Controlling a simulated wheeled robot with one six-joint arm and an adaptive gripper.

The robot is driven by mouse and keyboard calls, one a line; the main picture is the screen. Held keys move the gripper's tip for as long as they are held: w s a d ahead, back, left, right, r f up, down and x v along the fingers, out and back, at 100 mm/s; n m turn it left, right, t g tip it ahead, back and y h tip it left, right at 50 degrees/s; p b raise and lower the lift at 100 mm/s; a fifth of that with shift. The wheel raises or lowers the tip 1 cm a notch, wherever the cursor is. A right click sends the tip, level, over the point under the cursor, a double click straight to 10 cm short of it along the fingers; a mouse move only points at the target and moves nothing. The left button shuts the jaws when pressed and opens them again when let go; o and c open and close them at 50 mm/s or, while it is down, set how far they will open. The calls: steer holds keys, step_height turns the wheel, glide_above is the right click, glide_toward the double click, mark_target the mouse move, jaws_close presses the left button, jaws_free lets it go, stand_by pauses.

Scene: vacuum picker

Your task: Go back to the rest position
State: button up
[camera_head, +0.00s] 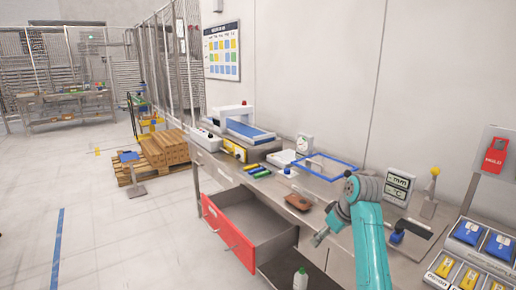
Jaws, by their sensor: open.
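My teal and grey arm reaches up from the bottom right of the head view, in front of the workbench (225,175). My gripper (318,240) is small in this view, at the arm's lower left end, near the bench's front edge. It is open and nothing shows between its fingers. It is to the right of the open red-fronted drawer (228,232) and apart from it. The fingers are too small to make out in detail.
The pulled-out drawer juts from the bench front. A brown object (299,202) lies on the bench near my arm. A blue frame (325,165) and a blue-belted machine (245,130) stand behind. A white bottle (300,279) stands below.

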steer(key=s+a+f+m+t, duration=0.1)
steer(key=s+f, duration=0.4)
steer(key=f, duration=0.6)
steer(key=s+a+f+m+t, duration=0.15)
steer(key=s+f, duration=0.35)
steer(key=f, duration=0.6)
steer(key=s+f+m+t+h, duration=0.1)
steer(key=s+f, duration=0.4)
steer(key=s, duration=0.4)
steer(key=s+f+m+t+h, duration=0.1)
steer(key=s+f+t, duration=0.1)
steer(key=s+f, duration=0.45)
steer(key=s+r+m+t, duration=0.1)
steer(key=s+r, duration=0.2)
steer(key=s, duration=0.9)
steer(key=s+r+m+t, duration=0.1)
steer(key=s+r+t, duration=0.15)
steer(key=s, duration=0.85)
steer(key=s+r+t, duration=0.1)
steer(key=s+r, duration=1.3)
steer(key=r, duration=0.2)
steer(key=shift+r+t+h, duration=0.3)
steer(key=shift+r+t, duration=0.05)
steer(key=shift+t, duration=0.05)
steer(key=shift+s+m, duration=0.1)
steer(key=shift+m, duration=0.15)
